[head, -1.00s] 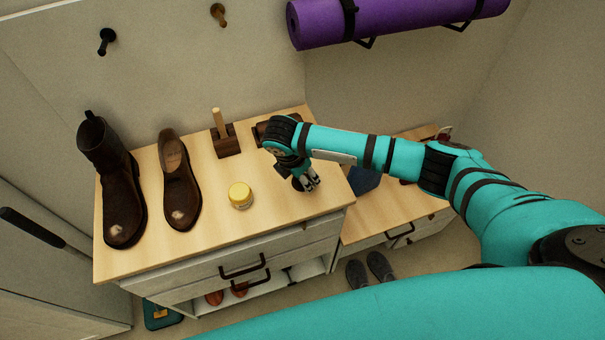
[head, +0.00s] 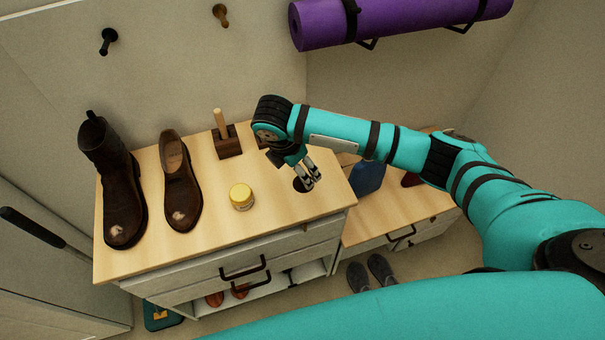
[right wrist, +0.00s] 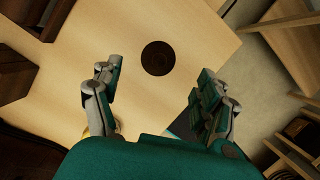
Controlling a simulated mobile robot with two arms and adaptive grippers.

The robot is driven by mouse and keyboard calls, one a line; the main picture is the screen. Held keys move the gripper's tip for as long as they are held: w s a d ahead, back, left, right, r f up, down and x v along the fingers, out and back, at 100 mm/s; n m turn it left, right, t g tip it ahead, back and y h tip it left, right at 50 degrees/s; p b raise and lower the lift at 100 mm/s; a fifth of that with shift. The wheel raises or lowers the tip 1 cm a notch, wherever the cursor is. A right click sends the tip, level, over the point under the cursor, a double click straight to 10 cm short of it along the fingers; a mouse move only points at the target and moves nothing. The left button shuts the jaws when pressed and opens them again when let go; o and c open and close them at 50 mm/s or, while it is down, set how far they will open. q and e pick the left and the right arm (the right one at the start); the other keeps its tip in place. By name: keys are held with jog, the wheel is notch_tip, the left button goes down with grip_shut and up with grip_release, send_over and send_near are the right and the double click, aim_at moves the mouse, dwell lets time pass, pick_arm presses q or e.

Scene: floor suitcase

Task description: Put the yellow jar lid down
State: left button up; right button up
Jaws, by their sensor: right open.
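A small jar (head: 242,198) with a yellow top stands upright on the light wooden cabinet top. A flat, dark brown round disc (head: 301,185) that looks like a lid lies to its right; no separate yellow lid shows. My right gripper (head: 312,181) is above the disc, pointing down and partly covering it. In the right wrist view my right gripper (right wrist: 160,70) is open with nothing between its fingers. There the disc (right wrist: 158,58) lies flat on the wood, clear of both fingers. A sliver of yellow, likely the jar, shows behind the left finger. My left gripper is out of view.
A tall brown boot (head: 118,190) and a brown shoe (head: 181,185) stand on the left of the cabinet top. A brush-like item with a wooden handle (head: 226,140) is at the back. A blue object (head: 368,178) stands on the lower bench at right. The front middle of the top is clear.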

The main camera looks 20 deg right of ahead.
jog(key=v, duration=0.5)
jog(key=shift+r, duration=0.25)
